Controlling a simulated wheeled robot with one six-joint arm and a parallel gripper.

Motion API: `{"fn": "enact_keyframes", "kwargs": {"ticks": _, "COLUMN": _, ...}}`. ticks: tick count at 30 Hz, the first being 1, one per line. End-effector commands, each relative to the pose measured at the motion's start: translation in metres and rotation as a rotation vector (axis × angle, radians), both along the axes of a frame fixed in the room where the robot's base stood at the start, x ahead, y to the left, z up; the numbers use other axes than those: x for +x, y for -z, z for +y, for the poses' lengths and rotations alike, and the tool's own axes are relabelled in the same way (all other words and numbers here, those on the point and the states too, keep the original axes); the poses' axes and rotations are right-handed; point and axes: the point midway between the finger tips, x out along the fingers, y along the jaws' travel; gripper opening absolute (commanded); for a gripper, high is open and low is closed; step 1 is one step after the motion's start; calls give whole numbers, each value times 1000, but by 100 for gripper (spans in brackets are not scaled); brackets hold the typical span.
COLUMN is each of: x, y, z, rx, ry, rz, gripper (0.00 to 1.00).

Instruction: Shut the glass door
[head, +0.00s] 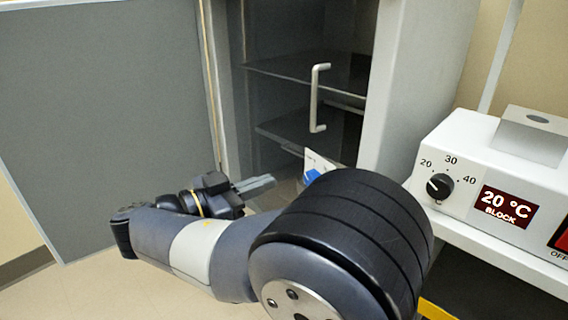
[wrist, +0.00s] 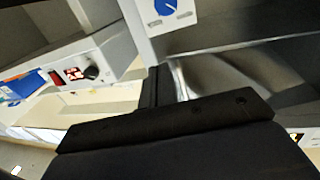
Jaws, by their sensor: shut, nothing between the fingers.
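The glass door (head: 285,105) shows in the head view as a clear pane in front of the dark cabinet interior, with a pale upright bar handle (head: 315,98) near its right side. I cannot tell from these frames how far it stands from its frame. My gripper (head: 272,182) is below and left of the handle, in front of the cabinet's lower part, fingers together, empty and pointing right. In the wrist view my gripper (wrist: 160,85) shows shut fingers below a white plate. The lower edge of the door is partly hidden by my arm.
Shelves (head: 300,70) show inside the cabinet. A white plate with a blue knob (head: 312,176) is just right of my fingertips. A grey panel (head: 100,110) stands at the left. A white block heater (head: 480,180) reading 20 °C sits on a ledge at the right.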

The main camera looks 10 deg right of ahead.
Motion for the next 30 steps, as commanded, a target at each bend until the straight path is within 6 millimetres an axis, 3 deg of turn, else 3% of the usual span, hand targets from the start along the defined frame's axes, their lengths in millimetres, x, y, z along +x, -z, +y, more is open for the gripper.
{"fn": "enact_keyframes", "kwargs": {"ticks": 12, "x": 33, "y": 2, "z": -77, "rx": -1, "ry": 3, "rz": 1, "gripper": 0}}
{"fn": "enact_keyframes", "kwargs": {"ticks": 18, "x": 46, "y": 1, "z": -106, "rx": -2, "ry": 2, "rz": 1, "gripper": 0}}
{"fn": "enact_keyframes", "kwargs": {"ticks": 30, "x": 54, "y": 0, "z": -121, "rx": -2, "ry": -3, "rz": 2, "gripper": 0}}
